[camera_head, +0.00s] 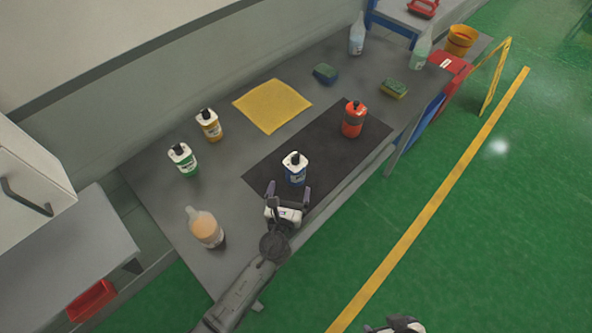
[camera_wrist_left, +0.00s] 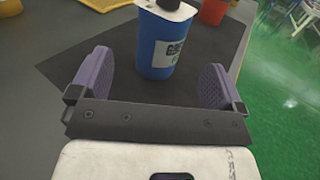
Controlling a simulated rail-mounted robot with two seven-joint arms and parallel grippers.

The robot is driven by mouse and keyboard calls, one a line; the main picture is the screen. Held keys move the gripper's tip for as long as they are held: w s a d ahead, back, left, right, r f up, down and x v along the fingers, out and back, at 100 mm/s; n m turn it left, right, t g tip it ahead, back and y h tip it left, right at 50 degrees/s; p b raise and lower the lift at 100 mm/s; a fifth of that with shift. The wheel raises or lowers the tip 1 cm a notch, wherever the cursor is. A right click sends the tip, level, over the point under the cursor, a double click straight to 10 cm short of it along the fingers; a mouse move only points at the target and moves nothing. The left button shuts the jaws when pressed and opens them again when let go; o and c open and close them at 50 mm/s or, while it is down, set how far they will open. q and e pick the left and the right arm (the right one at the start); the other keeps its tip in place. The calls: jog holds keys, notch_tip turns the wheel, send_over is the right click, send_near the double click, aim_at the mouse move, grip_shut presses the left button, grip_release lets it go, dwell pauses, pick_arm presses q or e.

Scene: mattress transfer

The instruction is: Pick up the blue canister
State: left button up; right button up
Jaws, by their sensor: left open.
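The blue canister (camera_head: 295,174), with a white top, dark cap and white label, stands upright on the dark mat (camera_head: 262,172). My left gripper (camera_head: 288,191) is open and empty at its near side, toward the table's front edge. In the left wrist view the blue canister (camera_wrist_left: 153,58) shows in the gap between the two purple fingers (camera_wrist_left: 155,72), with space on both sides; its top is cut off by the frame. A pale part at the bottom edge of the head view appears to belong to my right arm; its fingers cannot be made out.
A red canister (camera_head: 353,120) stands on the mat's far right. Green (camera_head: 183,161) and yellow (camera_head: 209,126) canisters and an orange-filled bottle (camera_head: 206,228) stand left.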

aim_at(293, 176)
pick_arm(q)
jog(key=shift+w+d+r+b, duration=0.1)
jog(key=shift+w+d+b, duration=0.15)
jog(key=shift+w, duration=0.95)
jog(key=shift+w+d+r+b, duration=0.15)
jog(key=shift+w+d, duration=0.15)
jog(key=shift+w, duration=0.85)
jog(key=shift+w+d+f+b, duration=0.1)
jog(key=shift+w+d+b, duration=0.15)
jog(key=shift+w, duration=0.95)
jog(key=shift+r, duration=0.1)
jog(key=c, duration=1.2)
